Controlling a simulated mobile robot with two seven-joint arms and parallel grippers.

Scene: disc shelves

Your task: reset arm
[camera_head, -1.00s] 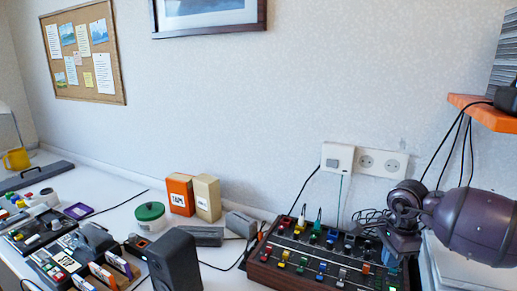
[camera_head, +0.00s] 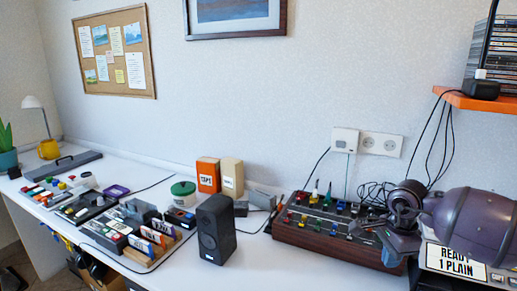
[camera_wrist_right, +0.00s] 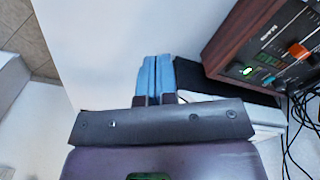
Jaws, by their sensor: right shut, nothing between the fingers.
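My right gripper (camera_head: 402,244) is at the right in the head view, beside the right end of the mixer (camera_head: 325,249) with wooden sides. Part of my purple arm covers the area to its right. In the right wrist view its two blue fingers (camera_wrist_right: 157,62) lie side by side, shut with nothing between them, over the white table. The mixer (camera_wrist_right: 236,40) stands to their right in that view. My left gripper is not in view.
A sign reading "READY 1 PLAIN" (camera_head: 455,262) shows under my right arm. An orange shelf (camera_head: 490,103) with stacked discs is above it. A black speaker (camera_head: 215,230) stands left of the mixer. Cables (camera_head: 378,193) hang behind. Bare table (camera_head: 270,268) lies in front.

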